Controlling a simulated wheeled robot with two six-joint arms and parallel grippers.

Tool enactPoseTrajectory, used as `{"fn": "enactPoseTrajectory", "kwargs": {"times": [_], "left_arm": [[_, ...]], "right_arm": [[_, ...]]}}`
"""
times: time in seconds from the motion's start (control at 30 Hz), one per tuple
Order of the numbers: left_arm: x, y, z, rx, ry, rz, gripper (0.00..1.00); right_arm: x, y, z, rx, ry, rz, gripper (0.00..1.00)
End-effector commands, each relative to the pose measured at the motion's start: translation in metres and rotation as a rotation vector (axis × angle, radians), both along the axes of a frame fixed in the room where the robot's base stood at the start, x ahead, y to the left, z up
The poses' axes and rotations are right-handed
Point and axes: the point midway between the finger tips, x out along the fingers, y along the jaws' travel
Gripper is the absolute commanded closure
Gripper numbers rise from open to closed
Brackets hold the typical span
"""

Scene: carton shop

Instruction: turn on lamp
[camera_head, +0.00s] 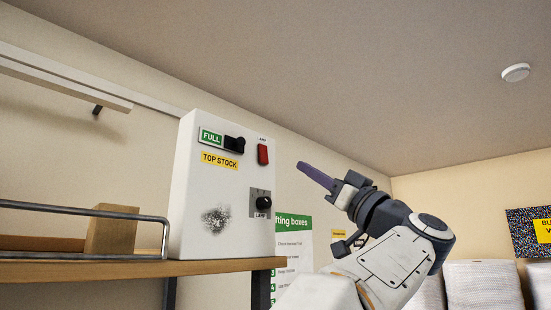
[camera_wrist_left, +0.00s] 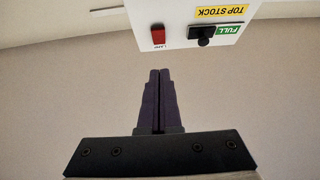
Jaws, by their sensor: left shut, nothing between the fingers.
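A white control box (camera_head: 215,210) stands on a wooden shelf in the head view. On its front are a red rocker switch (camera_head: 263,154) at upper right with a tiny label above it, a black knob (camera_head: 263,203) lower down with a LAMP label, and a black handle (camera_head: 235,144) beside a green FULL sign. The red switch (camera_wrist_left: 158,35) and black handle (camera_wrist_left: 203,33) also show upside down in the left wrist view. My left gripper (camera_head: 303,167) is shut and empty, right of the box and apart from it. Its purple fingers (camera_wrist_left: 160,75) point toward the switch's side of the box.
The wooden shelf (camera_head: 130,269) carries a metal rail (camera_head: 80,211) and a brown carton (camera_head: 110,231) left of the box. A green-headed poster (camera_head: 293,222) hangs behind my arm. White rolls (camera_head: 482,285) stand at right. Open air lies above the gripper.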

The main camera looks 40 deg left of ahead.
Motion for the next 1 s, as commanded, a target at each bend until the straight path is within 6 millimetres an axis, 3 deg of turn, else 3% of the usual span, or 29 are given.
{"fn": "enactPoseTrajectory", "kwargs": {"times": [0.03,0.3,0.6,1.0], "left_arm": [[0.0,0.01,0.013,0.0,0.0,0.005,1.0],[0.003,0.056,0.048,0.0,0.001,0.006,1.0],[0.006,0.091,0.038,-0.001,0.001,0.001,1.0],[0.007,0.094,0.036,-0.001,0.0,-0.001,1.0]], "right_arm": [[0.0,0.0,0.012,0.0,0.0,0.001,0.5],[0.0,0.0,0.044,0.0,-0.001,0.006,0.5],[0.0,0.0,0.053,0.0,-0.001,0.009,0.5],[0.0,0.0,0.053,0.0,-0.001,0.009,0.5]]}}
